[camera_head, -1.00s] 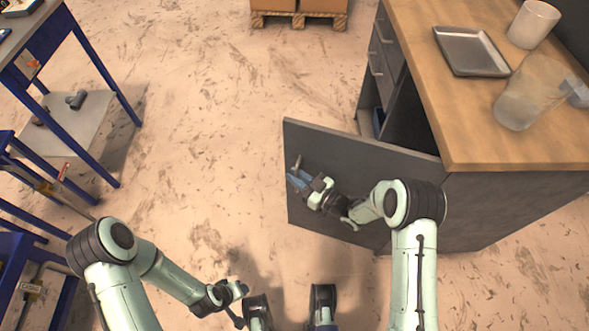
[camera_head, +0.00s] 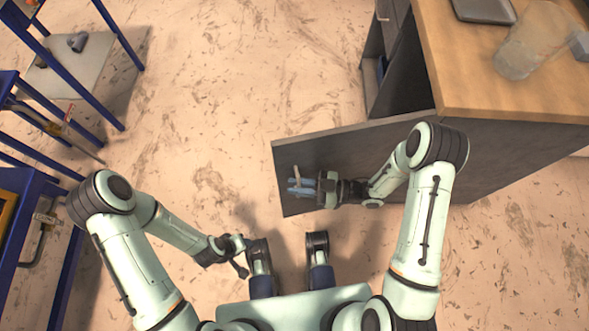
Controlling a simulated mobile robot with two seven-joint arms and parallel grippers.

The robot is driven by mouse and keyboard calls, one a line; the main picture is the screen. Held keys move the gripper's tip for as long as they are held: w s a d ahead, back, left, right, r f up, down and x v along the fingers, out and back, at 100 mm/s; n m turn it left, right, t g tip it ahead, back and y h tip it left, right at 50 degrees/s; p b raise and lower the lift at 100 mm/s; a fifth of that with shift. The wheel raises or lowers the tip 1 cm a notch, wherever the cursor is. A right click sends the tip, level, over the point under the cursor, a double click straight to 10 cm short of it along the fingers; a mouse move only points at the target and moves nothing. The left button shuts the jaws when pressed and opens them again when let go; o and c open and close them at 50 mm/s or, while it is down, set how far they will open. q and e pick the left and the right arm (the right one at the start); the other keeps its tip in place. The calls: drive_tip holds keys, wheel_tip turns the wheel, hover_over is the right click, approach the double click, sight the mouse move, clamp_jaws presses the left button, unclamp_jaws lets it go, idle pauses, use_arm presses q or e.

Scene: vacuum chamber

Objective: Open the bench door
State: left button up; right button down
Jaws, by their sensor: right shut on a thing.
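The bench door (camera_head: 318,150) is a dark grey panel, swung wide out from the bench (camera_head: 505,160), with its free edge toward the left. My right gripper (camera_head: 301,186) is shut on the door handle (camera_head: 297,172), a small bar near the free edge; the blue fingers cover part of it. My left gripper (camera_head: 240,256) is low in the middle, empty, its fingers apart, away from the door.
The open compartment (camera_head: 400,85) shows behind the door. A grey tray (camera_head: 484,9) and a translucent jug (camera_head: 532,45) stand on the wooden benchtop. Blue-framed tables (camera_head: 118,35) line the left side. The floor between is clear.

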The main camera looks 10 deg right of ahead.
use_arm(q)
drive_tip(key=shift+s, duration=0.1)
use_arm(e)
drive_tip(key=shift+s+d+f, duration=0.1)
drive_tip(key=shift+s+d, duration=0.15)
drive_tip(key=shift+s, duration=0.15)
drive_tip(key=c, duration=1.3)
unclamp_jaws()
drive_tip(key=shift+c, duration=0.2)
use_arm(q)
drive_tip(key=shift+s+d+r+p, duration=0.3)
drive_tip(key=shift+s+r+p, duration=0.1)
drive_tip(key=shift+s+r, duration=0.15)
use_arm(e)
drive_tip(key=v, duration=1.3)
drive_tip(key=shift+d, duration=0.25)
